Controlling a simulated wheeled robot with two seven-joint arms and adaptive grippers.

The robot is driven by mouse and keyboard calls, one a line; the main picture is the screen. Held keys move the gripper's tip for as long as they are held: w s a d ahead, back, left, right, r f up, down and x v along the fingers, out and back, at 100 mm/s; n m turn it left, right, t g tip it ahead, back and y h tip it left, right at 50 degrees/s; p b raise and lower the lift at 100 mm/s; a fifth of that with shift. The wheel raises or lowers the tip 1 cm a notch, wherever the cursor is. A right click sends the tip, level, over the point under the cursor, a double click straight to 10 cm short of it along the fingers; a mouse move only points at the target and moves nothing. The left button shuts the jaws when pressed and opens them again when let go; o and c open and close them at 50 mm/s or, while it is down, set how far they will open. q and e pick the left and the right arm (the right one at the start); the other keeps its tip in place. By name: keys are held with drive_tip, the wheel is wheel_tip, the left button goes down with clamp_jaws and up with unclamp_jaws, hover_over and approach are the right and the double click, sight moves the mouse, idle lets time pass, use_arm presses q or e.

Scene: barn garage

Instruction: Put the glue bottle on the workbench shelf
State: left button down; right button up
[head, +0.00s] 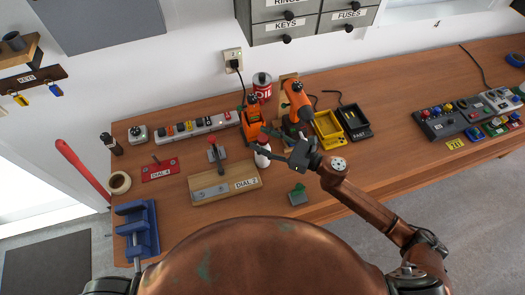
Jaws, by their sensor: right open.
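A small white bottle (263,159), which looks like the glue bottle, stands upright on the wooden workbench near its middle, just right of the DIAL 2 board. My right gripper (264,143) reaches in from the right with open fingers at the bottle's upper part. The fingers partly hide its top, and I cannot tell whether they touch it. A wooden wall shelf (18,52) with a dark cup-like object on it is at the upper left; I cannot tell whether it is the workbench shelf. My left gripper is not in view.
An orange drill (297,102), a red-and-white can (262,86) and yellow (327,127) and black trays stand behind the gripper. A power strip (190,128), the DIAL 2 board (222,187) and a blue vise (137,230) are left.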

drive_tip(key=c, duration=1.3)
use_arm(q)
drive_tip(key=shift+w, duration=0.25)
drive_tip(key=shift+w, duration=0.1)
